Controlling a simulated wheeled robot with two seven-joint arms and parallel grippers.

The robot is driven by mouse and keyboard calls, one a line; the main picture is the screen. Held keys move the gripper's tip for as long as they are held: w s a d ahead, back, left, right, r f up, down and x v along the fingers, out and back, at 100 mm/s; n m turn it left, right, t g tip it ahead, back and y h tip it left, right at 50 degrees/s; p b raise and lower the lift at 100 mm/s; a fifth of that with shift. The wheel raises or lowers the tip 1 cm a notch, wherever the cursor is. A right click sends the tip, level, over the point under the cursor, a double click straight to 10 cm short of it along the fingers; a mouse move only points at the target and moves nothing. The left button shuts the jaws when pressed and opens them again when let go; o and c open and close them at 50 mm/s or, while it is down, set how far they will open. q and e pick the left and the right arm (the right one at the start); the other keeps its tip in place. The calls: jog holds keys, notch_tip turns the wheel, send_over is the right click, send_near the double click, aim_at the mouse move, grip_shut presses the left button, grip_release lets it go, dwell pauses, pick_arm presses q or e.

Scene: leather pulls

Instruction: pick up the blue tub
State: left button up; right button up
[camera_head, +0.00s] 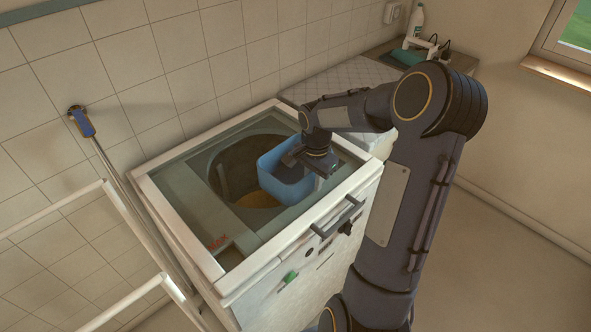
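The blue tub (271,180) is an open, square-sided container over the round opening of a white-framed, top-opening machine (170,208). My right gripper (307,165) reaches down from the right to the tub's right side. One dark finger shows over the tub's inside and another near its right rim. Whether the fingers press on the wall is too small to tell. The gripper covers part of the tub's rim and inside. I cannot tell whether the tub rests on something or hangs. My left gripper is not in view.
A metal rail with a blue end (82,122) stands left of the machine, near white bars (130,298). A quilted pale surface (345,80) lies behind. The floor at right is clear.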

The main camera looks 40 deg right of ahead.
grip_shut()
jog(key=shift+r, duration=0.15)
